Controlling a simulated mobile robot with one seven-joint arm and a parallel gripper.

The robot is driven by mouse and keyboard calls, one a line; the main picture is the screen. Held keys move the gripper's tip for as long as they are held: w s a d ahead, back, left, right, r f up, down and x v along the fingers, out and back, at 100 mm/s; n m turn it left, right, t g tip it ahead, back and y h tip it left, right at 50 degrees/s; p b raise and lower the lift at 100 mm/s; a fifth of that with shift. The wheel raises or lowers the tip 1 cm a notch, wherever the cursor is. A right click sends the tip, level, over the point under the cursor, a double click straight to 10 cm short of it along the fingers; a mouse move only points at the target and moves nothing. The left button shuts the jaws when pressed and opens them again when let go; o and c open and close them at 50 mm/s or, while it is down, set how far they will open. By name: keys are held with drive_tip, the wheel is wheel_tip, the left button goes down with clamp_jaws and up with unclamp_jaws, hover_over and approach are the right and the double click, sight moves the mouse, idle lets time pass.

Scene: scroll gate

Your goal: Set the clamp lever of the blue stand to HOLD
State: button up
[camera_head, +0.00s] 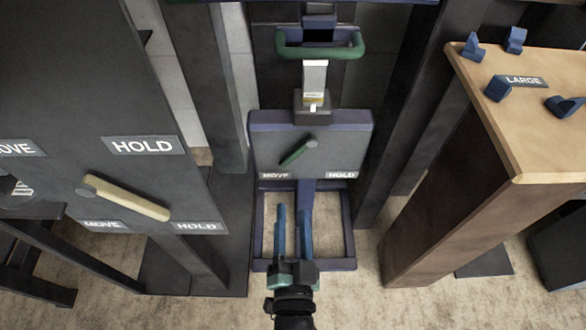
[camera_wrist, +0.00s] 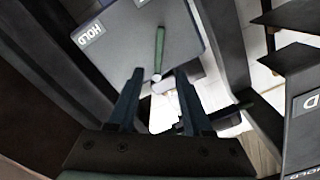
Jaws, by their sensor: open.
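The blue stand (camera_head: 262,115) is in the middle of the head view, with a grey panel (camera_head: 345,135) marked MOVE at lower left and HOLD at lower right. Its green clamp lever (camera_head: 296,154) runs from a grey pivot at upper right down-left toward MOVE. In the wrist view the lever (camera_wrist: 160,50) shows ahead, between and beyond the fingertips, with the HOLD label (camera_wrist: 89,33) upside down at left. My gripper (camera_head: 293,205) is open and empty, below the panel in the head view. The wrist view also shows my gripper (camera_wrist: 158,80) apart from the lever.
A dark board (camera_head: 85,80) at left carries a cream lever (camera_head: 125,197) with MOVE and HOLD labels. A wooden-topped stand (camera_head: 530,110) with blue blocks and a LARGE label is at right. Dark posts flank the blue stand. A green handle (camera_head: 320,52) is above.

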sight(293, 158)
drive_tip(key=w+b, duration=0.2)
drive_tip(key=w, duration=1)
drive_tip(key=shift+w, duration=0.4)
clamp_jaws()
idle(0.9)
